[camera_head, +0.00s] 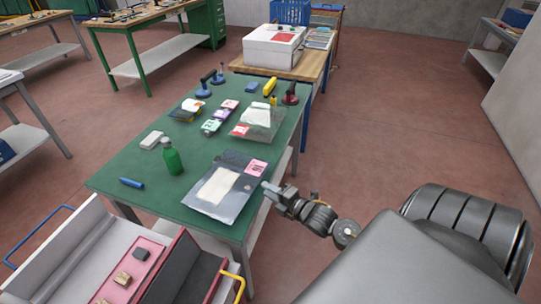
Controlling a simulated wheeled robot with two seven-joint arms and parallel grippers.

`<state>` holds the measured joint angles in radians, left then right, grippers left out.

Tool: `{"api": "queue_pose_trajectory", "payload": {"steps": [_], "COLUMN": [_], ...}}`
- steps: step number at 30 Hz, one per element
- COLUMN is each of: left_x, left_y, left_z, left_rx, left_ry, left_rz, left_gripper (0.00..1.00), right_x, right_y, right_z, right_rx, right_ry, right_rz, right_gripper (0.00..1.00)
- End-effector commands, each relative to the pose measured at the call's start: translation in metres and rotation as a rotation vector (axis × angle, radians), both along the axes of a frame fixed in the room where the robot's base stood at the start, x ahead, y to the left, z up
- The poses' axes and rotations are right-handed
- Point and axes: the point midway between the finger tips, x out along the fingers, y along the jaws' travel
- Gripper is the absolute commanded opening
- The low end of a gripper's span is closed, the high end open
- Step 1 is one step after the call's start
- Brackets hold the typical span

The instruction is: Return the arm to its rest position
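My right arm comes in from the lower right. Its gripper (272,191) is at the right edge of the green-topped table (150,184), beside a clear bag (222,184) with a white sheet and a pink label. The gripper is small and seen from behind, so I cannot tell whether its fingers are open or shut, or whether they touch the bag. My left gripper is not in view.
A green bottle (172,160), a blue marker (131,182), a white block (151,140) and a second bag (258,122) lie or stand on the table. An open case (75,262) is at the lower left. A white box (273,47) stands behind. Floor (400,120) to the right is clear.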

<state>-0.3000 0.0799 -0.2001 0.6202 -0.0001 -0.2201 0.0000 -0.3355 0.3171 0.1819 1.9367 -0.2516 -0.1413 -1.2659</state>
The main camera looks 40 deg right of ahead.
Motion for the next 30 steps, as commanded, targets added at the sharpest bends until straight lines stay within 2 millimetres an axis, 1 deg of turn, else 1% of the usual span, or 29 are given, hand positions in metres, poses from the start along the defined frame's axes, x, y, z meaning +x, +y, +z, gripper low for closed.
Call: {"api": "queue_pose_trajectory", "payload": {"steps": [14, 17, 18, 19, 20, 21, 23, 24, 25, 26, 27, 29, 30], "left_x": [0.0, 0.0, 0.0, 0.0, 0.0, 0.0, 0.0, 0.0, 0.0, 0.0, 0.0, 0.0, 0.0], "left_y": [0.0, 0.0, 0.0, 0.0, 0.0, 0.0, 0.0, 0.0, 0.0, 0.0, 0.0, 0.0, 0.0], "left_z": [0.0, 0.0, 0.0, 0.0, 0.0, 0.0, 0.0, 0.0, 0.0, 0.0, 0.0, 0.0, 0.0], "left_rx": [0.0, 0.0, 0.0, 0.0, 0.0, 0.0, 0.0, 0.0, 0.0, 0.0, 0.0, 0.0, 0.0], "left_ry": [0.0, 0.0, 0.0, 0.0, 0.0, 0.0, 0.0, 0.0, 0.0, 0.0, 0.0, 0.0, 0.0], "left_rz": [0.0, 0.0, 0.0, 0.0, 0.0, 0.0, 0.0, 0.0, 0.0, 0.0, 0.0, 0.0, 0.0], "left_gripper": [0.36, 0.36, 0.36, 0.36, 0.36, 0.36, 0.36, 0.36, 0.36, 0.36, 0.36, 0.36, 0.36], "right_x": [0.0, 0.0, 0.0, 0.0, -0.002, -0.005, -0.013, -0.02, -0.027, -0.034, -0.045, -0.063, -0.076], "right_y": [0.0, 0.0, -0.002, -0.006, -0.012, -0.018, -0.025, -0.028, -0.029, -0.03, -0.031, -0.029, -0.028], "right_z": [0.0, -0.001, -0.002, -0.008, -0.022, -0.045, -0.084, -0.11, -0.13, -0.149, -0.174, -0.21, -0.234], "right_rx": [0.01, 0.077, 0.13, 0.179, 0.239, 0.323, 0.439, 0.512, 0.564, 0.611, 0.669, 0.75, 0.799], "right_ry": [0.001, 0.012, 0.022, 0.041, 0.075, 0.129, 0.21, 0.264, 0.303, 0.34, 0.389, 0.459, 0.505], "right_rz": [-0.002, -0.013, -0.028, -0.047, -0.077, -0.12, -0.188, -0.237, -0.273, -0.31, -0.36, -0.435, -0.488], "right_gripper": [0.29, 0.29, 0.29, 0.29, 0.29, 0.29, 0.29, 0.29, 0.29, 0.29, 0.29, 0.29, 0.29]}}
